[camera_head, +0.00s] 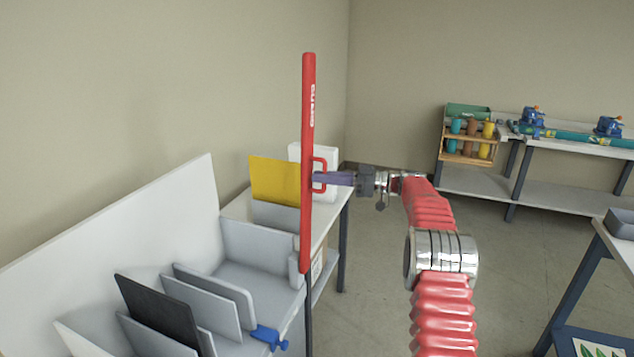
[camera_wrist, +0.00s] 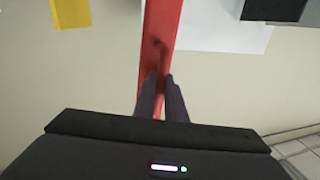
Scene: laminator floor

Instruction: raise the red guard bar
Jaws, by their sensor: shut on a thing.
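The red guard bar (camera_head: 308,120) stands upright, close to vertical, at the right end of the grey machine in the head view. White lettering runs along its upper part. A red loop handle (camera_head: 319,160) sticks out from its right side. My gripper (camera_head: 322,178) is at this handle, shut on it. In the wrist view the bar (camera_wrist: 160,25) runs up from my gripper's dark fingers (camera_wrist: 162,98), which close around the red handle. The fingertips partly hide the handle there.
The grey machine (camera_head: 245,240) with several upright plates fills the lower left; a blue clamp (camera_head: 268,337) sits at its front. Behind it a table holds a yellow panel (camera_head: 272,178) and a white box (camera_head: 328,183). A workbench (camera_head: 580,146) stands far right, another table (camera_head: 625,250) nearer. Floor between is clear.

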